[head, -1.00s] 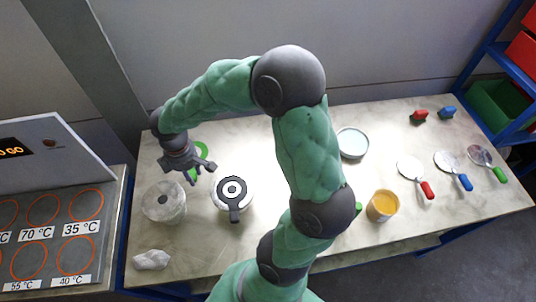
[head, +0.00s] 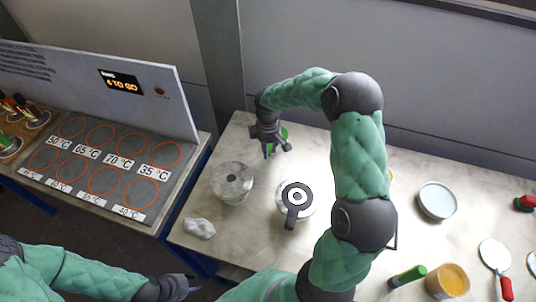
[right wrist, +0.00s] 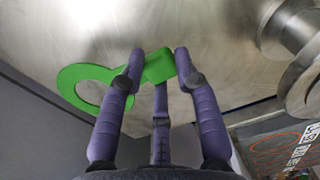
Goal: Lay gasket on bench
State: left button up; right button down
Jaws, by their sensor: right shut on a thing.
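My right gripper (head: 273,147) is at the back left of the bench (head: 330,255), behind the flanged vessels. It is shut on the tab of a green ring gasket (head: 284,133), mostly hidden behind the fingers in the head view. In the right wrist view the green gasket (right wrist: 68,84) shows its ring to the left of the fingers, with its tab between the fingertips (right wrist: 159,66). The gasket is over or on the bench; I cannot tell whether it touches. My left gripper (head: 180,287) is at the lower left, off the bench front; its fingers are unclear.
A grey flanged vessel (head: 232,178) and a vessel topped by a dark tabbed ring (head: 290,211) stand in front of my right gripper. A pale lump (head: 199,228) lies at the left. A blue-white dish (head: 437,200), orange jar (head: 449,281) and green-capped item (head: 408,276) are right.

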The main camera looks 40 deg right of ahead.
jog(key=shift+w+d+f, duration=0.3)
jog(key=shift+w+f, duration=0.1)
jog(key=shift+f, duration=0.25)
jog(key=shift+w+d+f+b, duration=0.1)
jog(key=shift+f+b, duration=0.2)
jog(key=shift+f, duration=0.55)
jog(key=shift+w+d+f+b, duration=0.1)
jog(key=shift+f+b, duration=0.15)
jog(key=shift+f, duration=0.6)
jog(key=shift+a, duration=0.1)
jog(key=shift+f, duration=0.15)
jog(key=c, duration=0.9)
grip_release()
notch_tip(320, 180, up, 12)
jog(key=shift+r+p, duration=0.2)
jog(key=shift+p, duration=1.05)
